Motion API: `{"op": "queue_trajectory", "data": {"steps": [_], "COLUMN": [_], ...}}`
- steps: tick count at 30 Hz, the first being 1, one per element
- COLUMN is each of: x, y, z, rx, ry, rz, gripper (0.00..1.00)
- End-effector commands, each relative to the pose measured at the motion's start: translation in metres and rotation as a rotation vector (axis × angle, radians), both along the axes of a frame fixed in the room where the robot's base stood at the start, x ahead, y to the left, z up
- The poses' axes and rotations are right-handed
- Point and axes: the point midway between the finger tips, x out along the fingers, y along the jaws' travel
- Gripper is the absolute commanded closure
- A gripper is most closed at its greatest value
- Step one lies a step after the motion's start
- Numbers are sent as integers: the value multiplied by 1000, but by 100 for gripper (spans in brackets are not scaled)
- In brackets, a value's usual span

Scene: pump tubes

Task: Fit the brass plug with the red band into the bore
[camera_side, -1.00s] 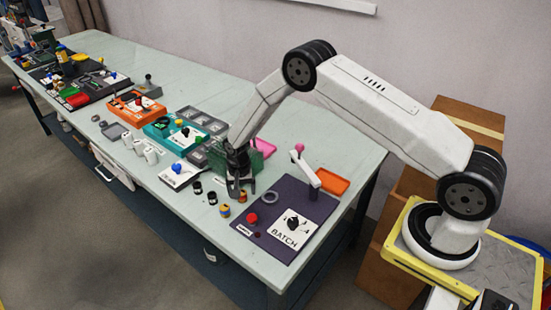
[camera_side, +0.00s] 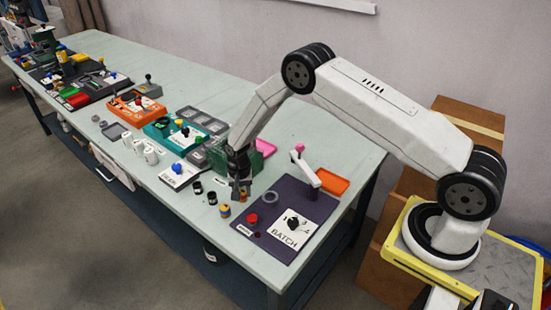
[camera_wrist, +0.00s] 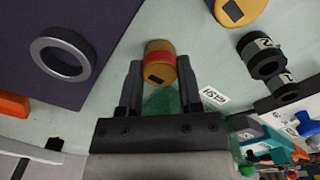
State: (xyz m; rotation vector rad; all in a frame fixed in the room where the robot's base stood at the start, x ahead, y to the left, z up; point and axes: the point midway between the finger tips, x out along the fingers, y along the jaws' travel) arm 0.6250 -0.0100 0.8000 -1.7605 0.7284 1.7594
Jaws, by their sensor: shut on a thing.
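The brass plug with the red band (camera_wrist: 160,62) is between the fingers of my gripper (camera_wrist: 160,82) in the wrist view. My gripper is shut on it. In the side view my gripper (camera_side: 241,192) points down near the left edge of the dark mat, and its fingers mostly hide the plug. Whether the plug touches the table cannot be told. A grey metal ring with a round opening (camera_wrist: 36,52) lies on the mat, left of the plug in the wrist view; it also shows in the side view (camera_side: 264,197). Whether this is the bore is unclear.
A second brass plug (camera_side: 225,212) and black labelled cylinders (camera_wrist: 266,63) stand close by. A green block stands behind my gripper.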

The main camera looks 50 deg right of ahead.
Motion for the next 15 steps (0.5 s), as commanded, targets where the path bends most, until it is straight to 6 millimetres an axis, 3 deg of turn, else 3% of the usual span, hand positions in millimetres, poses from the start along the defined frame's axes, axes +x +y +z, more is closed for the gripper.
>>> {"op": "queue_trajectory", "data": {"steps": [15], "x": [1], "y": [0], "z": [9], "rx": [0], "ry": [-3], "rz": [0], "gripper": [100]}}
